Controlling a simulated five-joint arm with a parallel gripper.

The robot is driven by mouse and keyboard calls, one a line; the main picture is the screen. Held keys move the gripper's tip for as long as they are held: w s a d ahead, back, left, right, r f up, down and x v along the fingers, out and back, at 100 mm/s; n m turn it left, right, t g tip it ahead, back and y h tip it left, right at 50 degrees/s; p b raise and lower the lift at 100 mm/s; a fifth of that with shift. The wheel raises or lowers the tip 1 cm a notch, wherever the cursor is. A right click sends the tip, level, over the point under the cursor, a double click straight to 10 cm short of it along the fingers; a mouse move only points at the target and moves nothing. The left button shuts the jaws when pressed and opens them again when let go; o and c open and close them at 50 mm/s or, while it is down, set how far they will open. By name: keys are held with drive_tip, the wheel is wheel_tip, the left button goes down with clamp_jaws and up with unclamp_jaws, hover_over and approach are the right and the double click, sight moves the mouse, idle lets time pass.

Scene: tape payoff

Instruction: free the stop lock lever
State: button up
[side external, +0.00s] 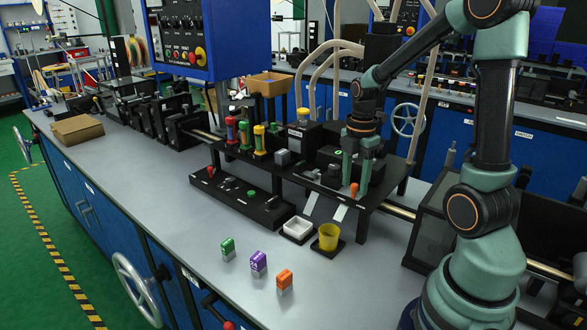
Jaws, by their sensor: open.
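My gripper (356,178) points down over the black station at the right of the bench, with its two green-grey fingers apart. An orange-topped knob or lever (354,190) stands at the fingertips, near the station's front edge. I cannot tell whether the fingers touch it or sit on either side of it. No label for the stop lock lever can be read, so I cannot tell for sure that this is it.
A white tray (298,229) and a yellow cup (329,237) stand in front of the station. Red, green and yellow cylinders stand left of my gripper.

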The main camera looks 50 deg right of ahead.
clamp_jaws()
drive_tip(key=shift+w, duration=0.1)
drive_tip(key=m, duration=0.1)
drive_tip(key=w+m, duration=0.1)
drive_tip(key=m, duration=0.1)
drive_tip(key=w+m, duration=0.1)
drive_tip(key=m, duration=0.1)
unclamp_jaws()
drive_tip(key=shift+s, duration=0.1)
